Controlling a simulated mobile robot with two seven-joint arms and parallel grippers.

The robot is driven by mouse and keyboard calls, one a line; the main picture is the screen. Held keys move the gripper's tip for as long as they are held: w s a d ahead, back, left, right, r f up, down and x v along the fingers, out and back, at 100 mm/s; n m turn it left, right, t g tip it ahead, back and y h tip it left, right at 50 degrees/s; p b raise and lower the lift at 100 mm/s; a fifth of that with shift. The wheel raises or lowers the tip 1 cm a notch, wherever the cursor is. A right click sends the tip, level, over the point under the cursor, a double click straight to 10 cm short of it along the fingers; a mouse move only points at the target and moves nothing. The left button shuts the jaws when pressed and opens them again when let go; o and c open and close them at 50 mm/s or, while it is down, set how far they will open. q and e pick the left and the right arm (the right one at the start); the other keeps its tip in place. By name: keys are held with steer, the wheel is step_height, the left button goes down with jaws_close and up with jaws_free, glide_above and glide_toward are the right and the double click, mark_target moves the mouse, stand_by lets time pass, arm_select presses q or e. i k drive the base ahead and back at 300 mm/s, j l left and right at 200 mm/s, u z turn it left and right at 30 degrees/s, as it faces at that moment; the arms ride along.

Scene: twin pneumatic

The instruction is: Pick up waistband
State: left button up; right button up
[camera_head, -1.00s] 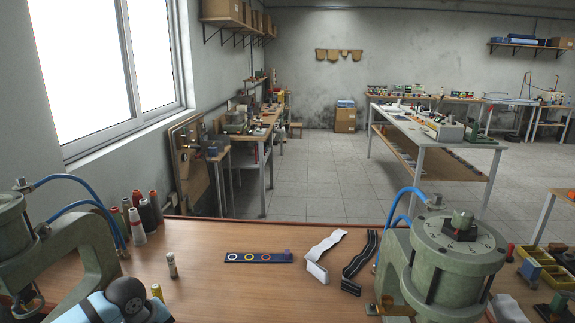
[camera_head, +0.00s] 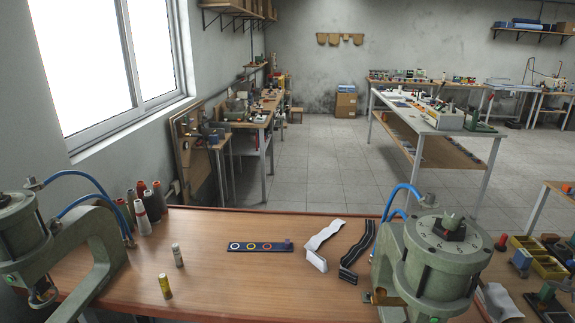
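Two bands lie on the wooden table in the head view. One is a white strip (camera_head: 322,236) with a folded near end; the other is a black strip (camera_head: 358,248) with pale lengthwise lines, just right of it. I cannot tell which is the waistband. Left of them lies a flat dark bar (camera_head: 260,247) with coloured rings and a small purplish block at its right end. Neither of my grippers is in view, and nothing is seen holding the bands.
A green pneumatic press (camera_head: 440,262) stands close right of the black strip, and another press (camera_head: 62,245) stands at the left. Several thread spools (camera_head: 142,214) stand near it. Two small tubes, one pale (camera_head: 177,256) and one yellow (camera_head: 165,287), stand on the table (camera_head: 260,290). The table's front middle is clear.

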mark_target(286, 246)
steer(key=u, duration=2)
steer(key=z, duration=1.8)
steer(key=j+u, duration=0.3)
steer(key=k+j+u, duration=0.1)
steer(key=u, duration=0.2)
steer(key=j, duration=0.1)
